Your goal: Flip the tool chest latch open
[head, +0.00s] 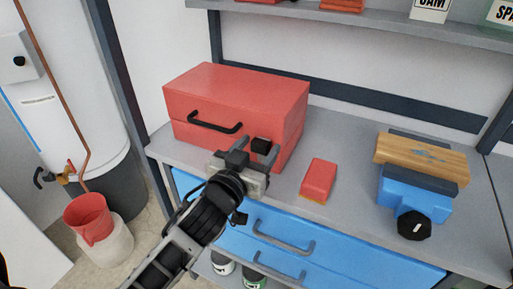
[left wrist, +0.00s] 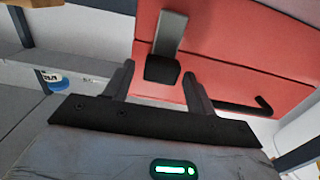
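The red tool chest (head: 235,88) stands on the grey workbench with its lid down. Its front has a black bar handle (head: 215,122) and, to the right of that, a dark latch (head: 261,146). In the left wrist view the latch (left wrist: 163,68) is a grey strap ending in a black block, against the red chest front (left wrist: 225,65). My left gripper (head: 257,144) is at the chest front. In the left wrist view my left gripper (left wrist: 159,72) has its fingers apart, one on each side of the black block, with visible gaps. My right gripper is out of view.
A red block (head: 319,179) lies on the workbench (head: 345,165) right of the chest. A blue vise (head: 415,195) with a wooden block (head: 420,158) is further right. Blue drawers (head: 310,262) are below, a shelf (head: 360,20) above. A red bucket (head: 88,218) is at left.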

